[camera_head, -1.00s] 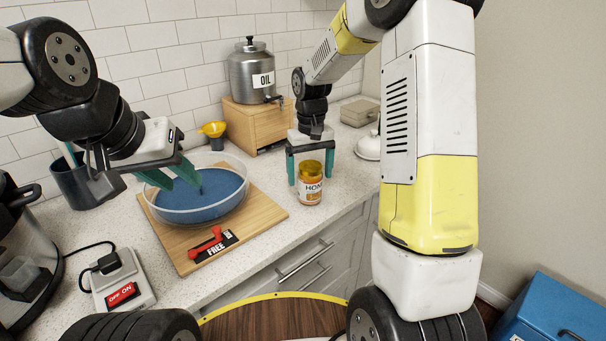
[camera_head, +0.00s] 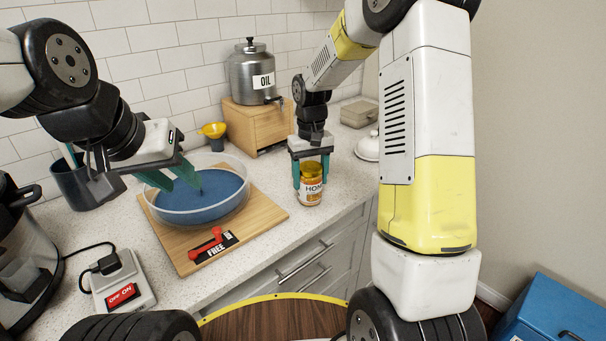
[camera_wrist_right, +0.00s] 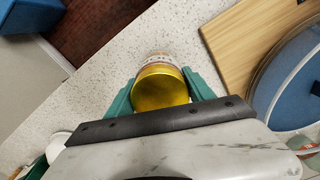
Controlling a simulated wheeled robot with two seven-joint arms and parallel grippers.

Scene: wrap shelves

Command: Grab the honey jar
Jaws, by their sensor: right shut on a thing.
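The honey jar (camera_head: 311,188) has a golden lid and a label reading "HON", and stands upright at the counter's front edge. My right gripper (camera_head: 311,186) comes down from above, shut on the jar with a green finger on each side. In the right wrist view the jar's golden lid (camera_wrist_right: 160,88) sits between the green fingers of my right gripper (camera_wrist_right: 163,85). My left gripper (camera_head: 180,180) is over the clear bowl at the left, its green fingers apart and nothing visible between them.
The clear bowl (camera_head: 155,211) with blue contents stands on a wooden board (camera_head: 267,215) left of the jar. A steel oil dispenser (camera_head: 251,75) stands on a wooden box (camera_head: 250,128) behind. A white lidded dish (camera_head: 368,149) is at the back right. A switch box (camera_head: 124,291) lies front left.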

